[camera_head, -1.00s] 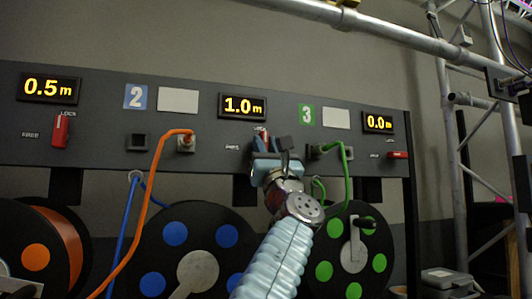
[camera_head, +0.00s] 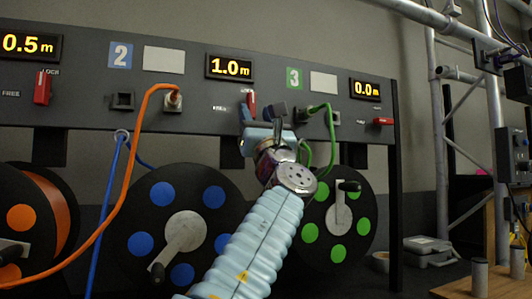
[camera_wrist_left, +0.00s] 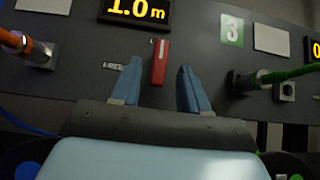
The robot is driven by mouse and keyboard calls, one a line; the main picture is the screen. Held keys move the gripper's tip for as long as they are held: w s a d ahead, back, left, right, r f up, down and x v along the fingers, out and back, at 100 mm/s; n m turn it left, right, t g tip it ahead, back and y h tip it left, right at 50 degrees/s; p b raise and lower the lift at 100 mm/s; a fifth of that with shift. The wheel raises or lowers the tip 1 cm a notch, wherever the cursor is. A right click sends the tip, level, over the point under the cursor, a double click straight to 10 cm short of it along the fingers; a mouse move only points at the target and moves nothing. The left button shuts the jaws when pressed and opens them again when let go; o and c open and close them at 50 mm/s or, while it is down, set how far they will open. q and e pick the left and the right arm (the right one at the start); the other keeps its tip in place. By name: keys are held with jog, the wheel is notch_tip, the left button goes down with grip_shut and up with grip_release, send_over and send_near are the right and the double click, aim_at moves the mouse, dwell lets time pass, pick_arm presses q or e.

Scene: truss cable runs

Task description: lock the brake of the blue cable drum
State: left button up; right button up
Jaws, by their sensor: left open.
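The blue cable drum (camera_head: 153,205), black with blue dots and a crank, hangs below panel section 2. Its red brake lever (camera_head: 251,102) is below the 1.0 m display and stands upright. In the left wrist view the lever (camera_wrist_left: 160,62) points up at the small LOCK label, with the FREE label to its left. My left gripper (camera_head: 263,117) is open at the panel, its blue fingers on either side of the lever, apart from it in the left wrist view. In the head view the gripper covers the lever's lower part. My right gripper is not in view.
An orange cable (camera_head: 131,175) is plugged in left of the lever and a green cable (camera_head: 331,130) right of it. The orange drum (camera_head: 40,210) and green drum (camera_head: 338,240) flank the blue one. A truss (camera_head: 440,130) stands at the right.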

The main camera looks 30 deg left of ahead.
pick_arm(q)
jog(key=b+v, duration=0.6)
jog(key=v, duration=0.4)
jog(key=shift+s+d+f, duration=0.1)
jog(key=shift+f, duration=0.05)
